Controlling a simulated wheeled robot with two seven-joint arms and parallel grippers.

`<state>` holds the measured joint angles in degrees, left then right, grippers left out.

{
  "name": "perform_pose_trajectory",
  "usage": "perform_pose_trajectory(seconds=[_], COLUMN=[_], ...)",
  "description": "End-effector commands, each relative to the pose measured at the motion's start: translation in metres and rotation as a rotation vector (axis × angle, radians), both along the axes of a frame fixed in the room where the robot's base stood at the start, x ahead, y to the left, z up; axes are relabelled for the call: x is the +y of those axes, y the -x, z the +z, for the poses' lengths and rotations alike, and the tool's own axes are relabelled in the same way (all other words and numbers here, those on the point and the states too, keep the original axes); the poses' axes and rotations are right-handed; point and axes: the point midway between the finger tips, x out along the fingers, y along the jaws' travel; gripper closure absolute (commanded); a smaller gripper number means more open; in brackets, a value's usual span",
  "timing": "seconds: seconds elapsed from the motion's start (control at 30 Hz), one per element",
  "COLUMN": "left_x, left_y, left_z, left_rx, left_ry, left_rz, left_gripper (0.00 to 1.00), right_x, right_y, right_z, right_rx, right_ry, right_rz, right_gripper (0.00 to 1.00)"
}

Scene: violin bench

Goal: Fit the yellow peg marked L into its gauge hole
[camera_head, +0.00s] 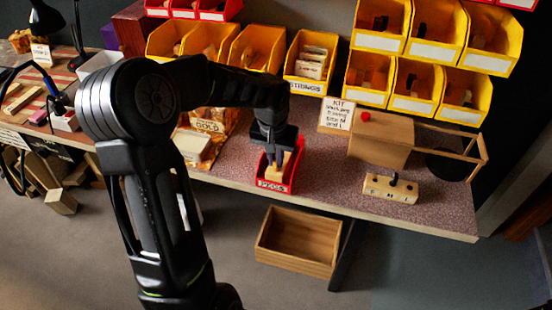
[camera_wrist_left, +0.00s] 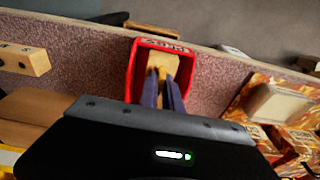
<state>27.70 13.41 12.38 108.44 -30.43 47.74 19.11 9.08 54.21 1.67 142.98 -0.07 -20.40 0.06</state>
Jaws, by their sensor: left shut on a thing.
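The red tray labelled PEGS (camera_head: 290,180) stands near the bench's front edge. My left gripper (camera_head: 273,163) reaches down into it from above. In the wrist view its two dark fingers (camera_wrist_left: 160,76) are closed on a small yellow peg (camera_wrist_left: 161,69); its letter cannot be read. The pale wooden block (camera_wrist_left: 158,54) lies in the tray beneath the fingertips. The wooden gauge block (camera_head: 390,188) lies to the right on the bench, with dark holes and a dark piece standing up from it. It also shows in the wrist view (camera_wrist_left: 24,60). My right gripper is out of view.
A wooden box with a red knob (camera_head: 380,140) and a KIT card (camera_head: 337,114) stand behind the gauge. Yellow bins (camera_head: 308,62) line the back. A gold packet and pale box (camera_head: 192,146) lie left of the tray. Bench surface between tray and gauge is clear.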

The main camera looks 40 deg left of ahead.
Motion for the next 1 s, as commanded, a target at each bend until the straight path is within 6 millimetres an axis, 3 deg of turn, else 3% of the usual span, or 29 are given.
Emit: perform_pose_trajectory(seconds=[1.0], left_x=[0.000], left_y=[-0.001], left_z=[0.016], left_rx=[-0.002], left_ry=[0.000], left_rz=[0.000], left_gripper=[1.00], right_x=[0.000], right_y=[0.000], right_z=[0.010], right_rx=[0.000], right_ry=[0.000], right_rz=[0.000], right_gripper=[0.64])
